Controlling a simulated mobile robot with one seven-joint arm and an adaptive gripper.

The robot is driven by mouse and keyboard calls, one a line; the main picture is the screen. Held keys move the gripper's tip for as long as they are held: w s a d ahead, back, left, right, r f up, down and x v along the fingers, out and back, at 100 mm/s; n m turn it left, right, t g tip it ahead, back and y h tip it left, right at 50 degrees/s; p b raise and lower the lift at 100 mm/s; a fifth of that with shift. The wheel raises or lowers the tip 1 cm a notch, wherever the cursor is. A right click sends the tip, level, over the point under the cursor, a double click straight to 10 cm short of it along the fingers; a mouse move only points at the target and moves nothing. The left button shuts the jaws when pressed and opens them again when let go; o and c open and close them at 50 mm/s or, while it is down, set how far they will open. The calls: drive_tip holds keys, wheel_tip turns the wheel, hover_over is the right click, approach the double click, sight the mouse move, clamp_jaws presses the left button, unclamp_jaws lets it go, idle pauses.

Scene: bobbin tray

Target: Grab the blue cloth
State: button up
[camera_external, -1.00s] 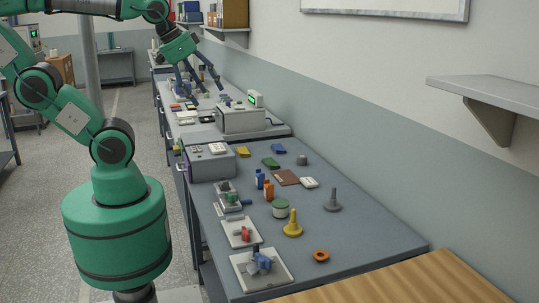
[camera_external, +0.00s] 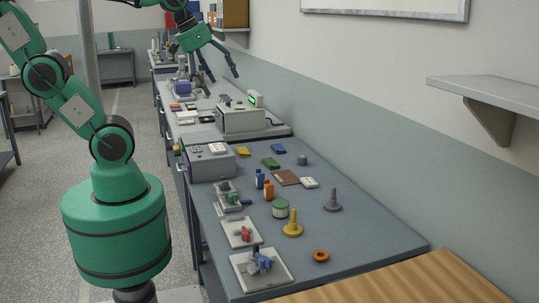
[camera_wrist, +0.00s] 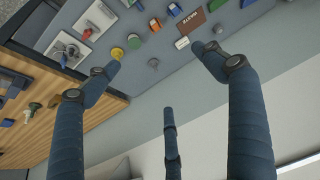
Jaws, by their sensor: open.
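The blue cloth (camera_external: 277,149) is a small flat blue piece on the grey bench, near the wall side. It lies just behind a similar green piece (camera_external: 271,162) and right of a yellow piece (camera_external: 243,152). In the wrist view, a blue patch at the top edge (camera_wrist: 248,3) appears to be the cloth, partly cut off. My gripper (camera_external: 221,78) is in the air above the farther bench section, up and left of the cloth in the external view. Its dark blue fingers are spread and empty. They also show in the wrist view (camera_wrist: 157,65), apart from everything on the bench.
A grey instrument with a green display (camera_external: 241,119) and a grey box (camera_external: 209,164) stand on the bench. A brown booklet (camera_external: 286,177), white device (camera_external: 309,182), small grey cylinder (camera_external: 301,159) and bottles (camera_external: 268,190) are near the cloth. A wall shelf (camera_external: 490,92) juts out at right.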

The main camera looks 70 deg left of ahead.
drive_tip(key=w+a+r+n+g+p, duration=0.15)
drive_tip(key=w+a, duration=0.25)
drive_tip(key=w, duration=0.4)
drive_tip(key=w+a+r+n+p, duration=0.2)
drive_tip(key=w+a+n, duration=0.15)
drive_tip(key=w, duration=0.55)
drive_tip(key=w+a+f+n+g+p, duration=0.1)
drive_tip(key=w+a+f+n+p, duration=0.3)
drive_tip(key=w+a, duration=0.85)
drive_tip(key=w+a+f+n+g+p, duration=0.1)
drive_tip(key=w+a+f, duration=0.4)
drive_tip(key=a+f, duration=0.8)
drive_tip(key=w+a+f+n+g+p, duration=0.1)
drive_tip(key=w+a+f+n+p, duration=0.2)
drive_tip(key=a+f, duration=1)
wheel_tip(320, 180, down, 3)
drive_tip(key=w+n, duration=0.2)
drive_tip(key=w, duration=0.1)
drive_tip(key=shift+a+f+n+g, duration=0.15)
drive_tip(key=shift+a+n+g, duration=0.2)
drive_tip(key=shift+a+n, duration=0.05)
drive_tip(key=shift+f, duration=0.1)
hover_over(278, 148)
drive_tip(key=w+a, duration=0.3)
drive_tip(key=shift+s+f, duration=0.15)
drive_tip(key=shift+f, duration=1.95)
drive_tip(key=shift+s+f, duration=0.1)
drive_tip(key=shift+f, duration=2)
